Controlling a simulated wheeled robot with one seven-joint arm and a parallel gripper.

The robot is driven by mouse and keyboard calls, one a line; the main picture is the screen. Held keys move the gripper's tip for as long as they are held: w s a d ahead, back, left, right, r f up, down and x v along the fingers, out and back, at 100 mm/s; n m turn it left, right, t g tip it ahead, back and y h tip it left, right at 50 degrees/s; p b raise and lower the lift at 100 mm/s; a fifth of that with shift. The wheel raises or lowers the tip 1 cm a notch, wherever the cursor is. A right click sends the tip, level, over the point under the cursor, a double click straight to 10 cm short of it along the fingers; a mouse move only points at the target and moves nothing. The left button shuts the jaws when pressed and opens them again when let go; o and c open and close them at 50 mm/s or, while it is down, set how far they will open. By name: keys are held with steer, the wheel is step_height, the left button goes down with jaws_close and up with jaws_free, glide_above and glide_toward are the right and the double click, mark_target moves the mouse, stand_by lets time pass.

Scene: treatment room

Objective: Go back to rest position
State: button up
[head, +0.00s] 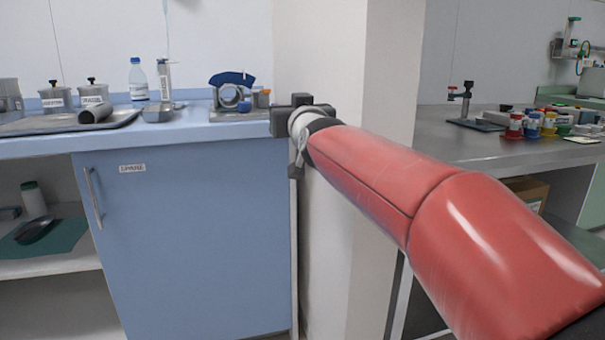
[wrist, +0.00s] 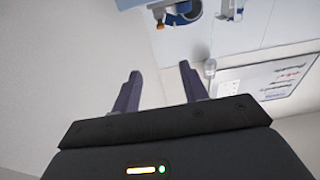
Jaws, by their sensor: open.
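My red arm reaches from the lower right of the head view toward the pillar between the two counters. My gripper (head: 290,116) is at the right end of the blue counter, in front of the pillar, and its fingers are hard to make out there. In the wrist view my gripper (wrist: 160,88) shows two dark fingers spread apart, with nothing between them but a pale surface.
The blue counter (head: 190,133) holds a metal tray (head: 60,122), a white bottle (head: 138,80) and a blue-and-grey device (head: 232,92). The pale pillar (head: 335,60) stands close behind my gripper. A grey counter (head: 450,147) with several coloured jars is at right.

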steer(key=s+d+f+m+g+h+p, duration=0.1)
steer(key=s+d+f+g, duration=0.3)
steer(key=s+f, duration=0.4)
steer(key=s+d+f+m+g+h+p, duration=0.1)
steer(key=s+d+f, duration=0.6)
steer(key=s, duration=0.8)
steer(key=s+d+f+m+g+h+p, duration=0.1)
steer(key=s+d+f+g+h+p, duration=0.2)
steer(key=s+f, duration=0.7)
steer(key=s+d+g+p, duration=0.2)
steer(key=d+g, duration=0.1)
steer(key=g, duration=0.1)
steer(key=shift+d+f+g, duration=0.25)
steer(key=shift+f+g, duration=0.05)
steer(key=shift+f, duration=0.1)
